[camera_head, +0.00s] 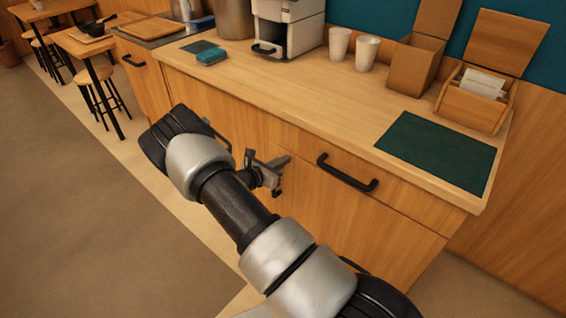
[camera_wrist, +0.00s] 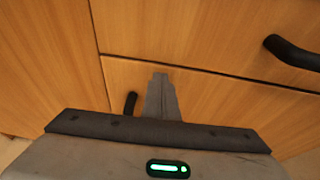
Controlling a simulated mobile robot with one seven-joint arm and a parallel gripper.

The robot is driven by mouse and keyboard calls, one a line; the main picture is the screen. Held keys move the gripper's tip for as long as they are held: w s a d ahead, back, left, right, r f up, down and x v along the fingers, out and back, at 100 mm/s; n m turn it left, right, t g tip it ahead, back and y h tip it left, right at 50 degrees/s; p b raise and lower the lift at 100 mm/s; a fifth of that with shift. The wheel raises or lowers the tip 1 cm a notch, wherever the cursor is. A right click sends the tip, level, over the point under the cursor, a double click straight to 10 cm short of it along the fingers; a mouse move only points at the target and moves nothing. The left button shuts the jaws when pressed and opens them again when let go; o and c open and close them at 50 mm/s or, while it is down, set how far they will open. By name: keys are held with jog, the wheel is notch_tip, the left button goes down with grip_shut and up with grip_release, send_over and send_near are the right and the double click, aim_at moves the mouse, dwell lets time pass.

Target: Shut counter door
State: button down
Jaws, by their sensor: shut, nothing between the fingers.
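The counter door (camera_head: 330,207) is the wooden panel below the drawer on the right part of the counter. In the wrist view the door (camera_wrist: 225,110) looks about flush with the panels around it, with a thin dark seam along its top; I cannot tell whether a small gap remains. Its short black handle (camera_wrist: 130,103) is just left of my fingers, and apart from them in that picture. My gripper (camera_head: 286,162) is shut and empty, in front of the door's upper left part. Its fingers (camera_wrist: 160,80) point at the door; contact cannot be told.
A drawer with a black bar handle (camera_head: 347,174) is above the door. The counter top holds a coffee machine (camera_head: 288,28), two white cups (camera_head: 367,52), wooden boxes (camera_head: 417,64) and a dark green mat (camera_head: 437,151). Stools stand far left. The floor (camera_head: 80,200) at left is clear.

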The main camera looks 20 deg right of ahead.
jog(key=w+a+f+p+v, duration=0.1)
jog(key=p+v, duration=0.1)
jog(key=v, duration=1.1)
jog(key=s+d+r+m+g+y, duration=0.1)
jog(key=s+r+m+g+y, duration=0.2)
jog(key=s+r+m, duration=0.6)
jog(key=s+d+r+m+g+y, duration=0.25)
jog(key=s+r+m, duration=0.25)
jog(key=r, duration=0.7)
jog(key=s+a+r+m+t+y, duration=0.2)
jog(key=s+a+r+m+y, duration=0.25)
jog(key=s+r, duration=0.35)
jog(key=s+a+r+m+t+y, duration=0.25)
jog(key=s+a+r+m, duration=0.25)
jog(key=s, duration=0.4)
notch_tip(320, 180, up, 22)
jog(key=p, duration=2.1)
jog(key=shift+f, duration=0.15)
jog(key=shift+d, duration=0.1)
